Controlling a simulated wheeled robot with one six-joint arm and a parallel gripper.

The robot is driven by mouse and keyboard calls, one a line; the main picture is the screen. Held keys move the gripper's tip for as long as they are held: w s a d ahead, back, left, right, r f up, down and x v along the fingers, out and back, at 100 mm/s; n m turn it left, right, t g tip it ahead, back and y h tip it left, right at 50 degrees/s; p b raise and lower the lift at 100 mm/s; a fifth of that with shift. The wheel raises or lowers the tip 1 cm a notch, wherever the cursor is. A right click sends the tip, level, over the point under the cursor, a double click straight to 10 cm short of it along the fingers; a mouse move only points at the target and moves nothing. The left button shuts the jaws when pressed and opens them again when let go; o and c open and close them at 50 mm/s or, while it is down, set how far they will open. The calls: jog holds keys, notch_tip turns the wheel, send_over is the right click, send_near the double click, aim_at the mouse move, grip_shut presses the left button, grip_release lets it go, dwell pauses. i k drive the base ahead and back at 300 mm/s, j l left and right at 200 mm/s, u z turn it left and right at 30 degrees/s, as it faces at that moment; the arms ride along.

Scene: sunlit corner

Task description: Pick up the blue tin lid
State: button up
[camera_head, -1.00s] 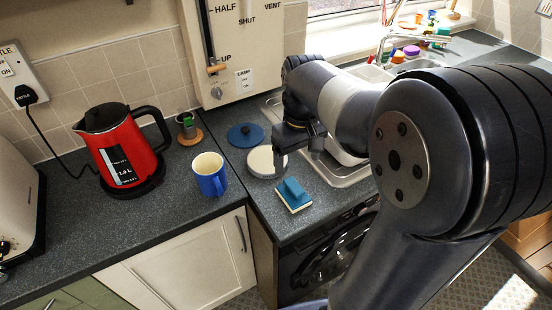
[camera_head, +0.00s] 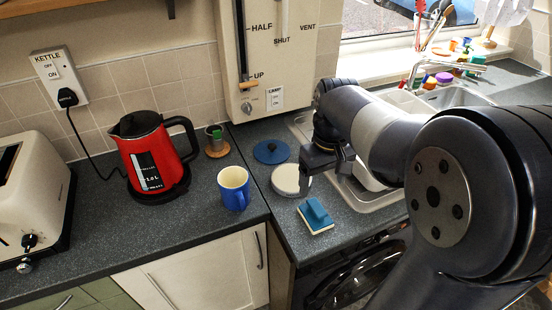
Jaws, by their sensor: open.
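The blue tin lid (camera_head: 271,151) is a flat round disc with a dark knob. It lies on the dark worktop below the white wall panel. A pale round tin (camera_head: 290,180) stands just in front of it and to its right. My gripper (camera_head: 325,178) points down over the worktop, to the right of the pale tin and apart from the blue lid. Its jaws are open with nothing seen between them. My forearm hides part of the sink behind it.
A blue mug (camera_head: 234,187), a red kettle (camera_head: 152,155) and a small pot on a cork coaster (camera_head: 217,149) stand to the left. A blue-handled scrubber (camera_head: 316,216) lies near the front edge. The sink (camera_head: 378,196) is to the right.

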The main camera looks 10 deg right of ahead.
aim_at(271, 153)
jog(key=i+j, duration=0.1)
jog(key=j, duration=0.35)
jog(key=j+z, duration=0.1)
jog(key=j, duration=0.35)
jog(key=i+j, duration=0.15)
jog(key=j, duration=0.3)
